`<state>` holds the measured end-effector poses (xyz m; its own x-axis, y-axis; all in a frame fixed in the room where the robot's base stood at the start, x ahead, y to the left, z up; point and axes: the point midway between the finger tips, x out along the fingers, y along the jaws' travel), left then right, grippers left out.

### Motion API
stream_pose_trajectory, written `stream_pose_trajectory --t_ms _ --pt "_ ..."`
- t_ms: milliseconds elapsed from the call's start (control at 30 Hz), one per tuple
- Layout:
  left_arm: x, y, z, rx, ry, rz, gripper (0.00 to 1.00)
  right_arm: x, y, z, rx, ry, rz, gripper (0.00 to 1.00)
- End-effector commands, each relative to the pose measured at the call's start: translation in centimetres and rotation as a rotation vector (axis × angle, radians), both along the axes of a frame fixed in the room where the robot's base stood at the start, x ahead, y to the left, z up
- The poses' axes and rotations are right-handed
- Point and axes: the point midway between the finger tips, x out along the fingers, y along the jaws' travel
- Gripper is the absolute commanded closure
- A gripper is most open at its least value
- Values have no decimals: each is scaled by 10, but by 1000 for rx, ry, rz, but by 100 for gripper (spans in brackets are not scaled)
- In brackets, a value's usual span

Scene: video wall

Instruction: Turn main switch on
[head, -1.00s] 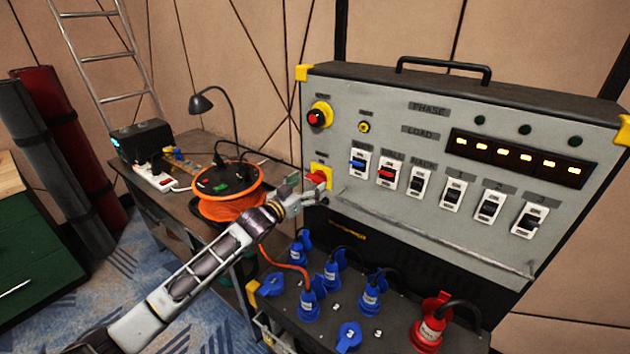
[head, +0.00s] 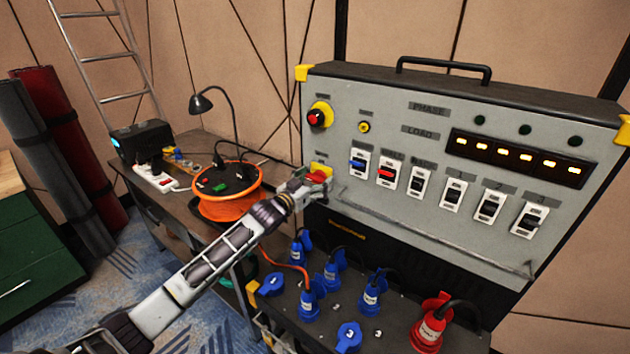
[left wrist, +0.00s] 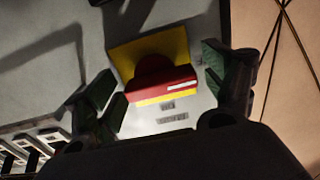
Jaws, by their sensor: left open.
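The main switch is a red rotary handle (left wrist: 160,82) on a yellow square plate (left wrist: 174,45) on the grey panel. It also shows in the head view (head: 319,173), partly covered by my gripper. My left gripper (head: 312,184) is right at the switch, at the panel's lower left. In the left wrist view its two open fingers (left wrist: 162,90) stand on either side of the red handle, with gaps showing on both sides. A white mark runs along the handle's edge. My right gripper is not in view.
A row of rocker switches (head: 420,187) lies right of the main switch. A red emergency button (head: 317,117) is above it. A metal rail (head: 430,232) crosses the panel below. Blue plugs (head: 310,300) and an orange cable reel (head: 228,205) stand nearby.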

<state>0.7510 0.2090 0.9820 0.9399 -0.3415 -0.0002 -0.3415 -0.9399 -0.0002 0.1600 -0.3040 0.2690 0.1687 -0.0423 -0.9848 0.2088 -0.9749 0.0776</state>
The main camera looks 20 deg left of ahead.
Motion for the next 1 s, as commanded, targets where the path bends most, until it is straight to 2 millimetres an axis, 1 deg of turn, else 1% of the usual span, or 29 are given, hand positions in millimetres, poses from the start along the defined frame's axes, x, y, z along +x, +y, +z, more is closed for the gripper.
stream_pose_trajectory --t_ms 33,67,367,633,767,967,1000 --pt "0 0 0 0 0 0 19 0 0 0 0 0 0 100" --pt "0 0 0 0 0 0 22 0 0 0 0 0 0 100" --pt "0 0 0 0 0 0 61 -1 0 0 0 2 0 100" --pt "0 0 0 15 -5 0 62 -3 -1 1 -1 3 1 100" --pt "0 0 1 46 -17 0 62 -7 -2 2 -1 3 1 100" --pt "0 0 2 140 -50 0 62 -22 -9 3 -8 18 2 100" --pt "0 0 2 167 -60 0 62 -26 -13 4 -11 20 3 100"
